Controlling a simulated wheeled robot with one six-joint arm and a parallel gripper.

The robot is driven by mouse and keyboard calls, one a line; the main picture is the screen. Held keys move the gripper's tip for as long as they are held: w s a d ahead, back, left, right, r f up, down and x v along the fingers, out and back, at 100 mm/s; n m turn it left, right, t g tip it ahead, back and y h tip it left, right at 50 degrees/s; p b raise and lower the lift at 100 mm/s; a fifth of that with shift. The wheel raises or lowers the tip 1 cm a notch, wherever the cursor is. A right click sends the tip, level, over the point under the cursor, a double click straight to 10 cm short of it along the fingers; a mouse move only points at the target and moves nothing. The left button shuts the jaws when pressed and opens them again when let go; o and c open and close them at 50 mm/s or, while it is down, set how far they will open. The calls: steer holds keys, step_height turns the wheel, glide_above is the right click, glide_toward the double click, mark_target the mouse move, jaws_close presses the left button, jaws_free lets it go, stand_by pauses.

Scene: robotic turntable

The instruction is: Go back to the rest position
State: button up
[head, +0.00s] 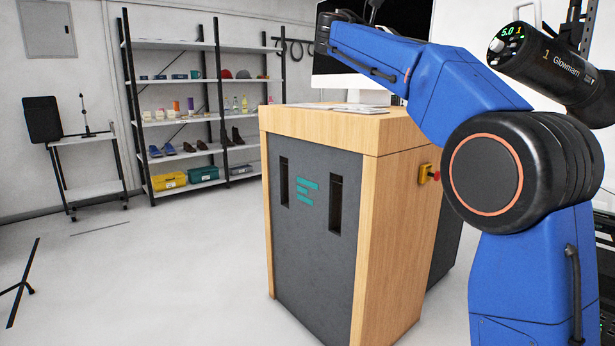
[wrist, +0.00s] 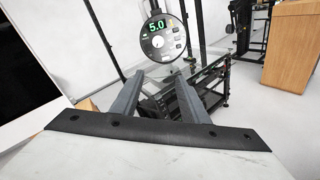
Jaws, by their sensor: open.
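My gripper (wrist: 158,76) shows in the wrist view as two grey fingers, set apart with nothing held between them. In the head view my blue arm reaches up and to the left over a wooden cabinet (head: 403,180). The arm's far end is dark against a black panel at the top, and the gripper's fingers cannot be made out there.
A black lamp (head: 545,62) reading 5.0 stands behind my arm; it also shows in the wrist view (wrist: 161,40). A shelf rack (head: 209,80) with shoes and boxes stands at the back wall. A small side table (head: 88,138) is at left. The floor between is open.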

steer(key=s+d+f+m+t+y, duration=0.1)
steer(key=s+d+f+m+y, duration=0.2)
steer(key=s+f, duration=0.7)
steer(key=s+d+f+m+t+y, duration=0.1)
steer(key=s+d+f+t+y, duration=0.15)
steer(key=s+f+y, duration=0.75)
steer(key=s+a+f+m+y, duration=0.1)
steer(key=s+a+f+m, duration=0.2)
steer(key=s+f, duration=0.3)
steer(key=s+a+f+m+y, duration=0.1)
steer(key=s+a+f+m, duration=0.2)
steer(key=f, duration=1.4)
steer(key=s+a+f+m+y, duration=0.1)
steer(key=s+a+f+m, duration=0.2)
steer(key=s+f, duration=0.7)
step_height(320, 180, down, 2)
steer(key=shift+s+a+m+y, duration=0.2)
steer(key=shift+a+m+y, duration=0.2)
steer(key=shift+m, duration=0.3)
steer(key=shift+d, duration=0.1)
